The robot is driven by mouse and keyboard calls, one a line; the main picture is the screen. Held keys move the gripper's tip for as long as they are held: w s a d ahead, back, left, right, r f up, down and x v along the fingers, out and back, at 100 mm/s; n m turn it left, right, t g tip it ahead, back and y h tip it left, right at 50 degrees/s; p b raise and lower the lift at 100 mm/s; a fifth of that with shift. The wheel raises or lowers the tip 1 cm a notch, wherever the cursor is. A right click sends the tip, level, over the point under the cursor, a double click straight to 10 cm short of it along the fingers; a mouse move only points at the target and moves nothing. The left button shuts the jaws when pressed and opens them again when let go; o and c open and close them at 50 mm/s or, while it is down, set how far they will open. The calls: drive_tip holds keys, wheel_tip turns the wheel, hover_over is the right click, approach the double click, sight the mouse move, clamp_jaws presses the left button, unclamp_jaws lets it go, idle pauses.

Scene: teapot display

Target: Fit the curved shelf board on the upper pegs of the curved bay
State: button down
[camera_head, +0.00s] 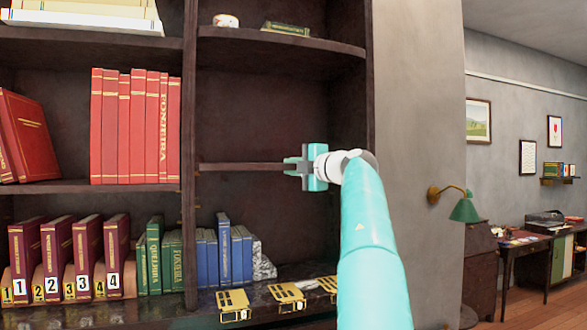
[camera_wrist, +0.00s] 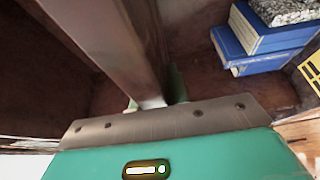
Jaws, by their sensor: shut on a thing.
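The curved shelf board (camera_head: 240,167) is a thin dark brown board in the right bay, seen nearly edge-on. It looks roughly level, and its left end is close to the bay's left upright. My teal gripper (camera_head: 296,169) is shut on its right part. In the wrist view the board (camera_wrist: 112,38) runs away from my gripper (camera_wrist: 155,103). The curved bay (camera_head: 265,110) is dark wood, with a fixed curved shelf (camera_head: 285,41) above the board.
Below the board, blue books (camera_head: 224,250) and a grey stone-like block (camera_head: 262,265) stand on the bay's bottom. Yellow label plates (camera_head: 233,304) line the front ledge. The bay's right side panel (camera_head: 368,80) is close to my arm.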

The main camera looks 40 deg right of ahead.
drive_tip(key=shift+w+d, duration=0.1)
drive_tip(key=shift+w, duration=0.6)
drive_tip(key=c, duration=1.3)
unclamp_jaws()
drive_tip(key=shift+w+f, duration=0.1)
drive_tip(key=shift+f, duration=0.1)
drive_tip(key=shift+s+d+r, duration=0.1)
drive_tip(key=shift+s+r, duration=0.05)
drive_tip(key=shift+s, duration=0.4)
drive_tip(key=s, duration=0.4)
drive_tip(key=s+d, duration=0.1)
drive_tip(key=s, duration=0.7)
drive_tip(key=shift+s+d, duration=0.35)
